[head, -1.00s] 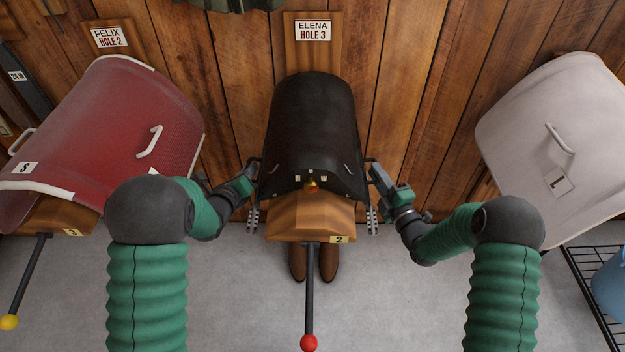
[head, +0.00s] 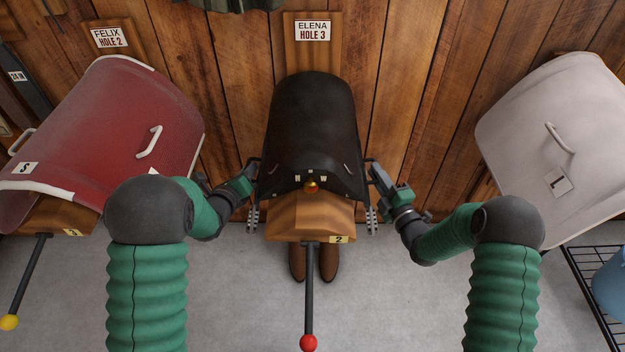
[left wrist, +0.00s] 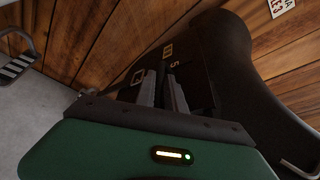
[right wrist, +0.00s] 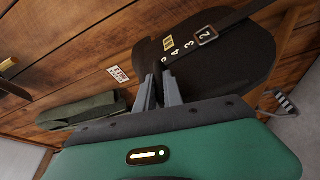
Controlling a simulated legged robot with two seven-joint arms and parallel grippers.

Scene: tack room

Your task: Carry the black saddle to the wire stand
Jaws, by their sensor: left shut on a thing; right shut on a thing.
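The black saddle (head: 312,115) sits over a wooden rack (head: 310,220) under the "ELENA HOLE 3" sign. My left gripper (head: 252,168) is at the saddle's left side, shut on it; the left wrist view shows the fingers (left wrist: 165,80) at the dark saddle flap (left wrist: 225,60). My right gripper (head: 374,168) is at the right side, shut on it; the right wrist view shows the fingers (right wrist: 160,85) at the flap (right wrist: 225,65) with a numbered strap. The fingertips are partly hidden. A black wire stand (head: 600,300) is partly visible at the lower right, cut off by the frame.
A red saddle (head: 110,130) on its own rack stands left, and a pale grey saddle (head: 555,130) right. A rod with a red ball (head: 309,342) sticks out in front of the middle rack. Brown boots (head: 328,263) stand below it.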

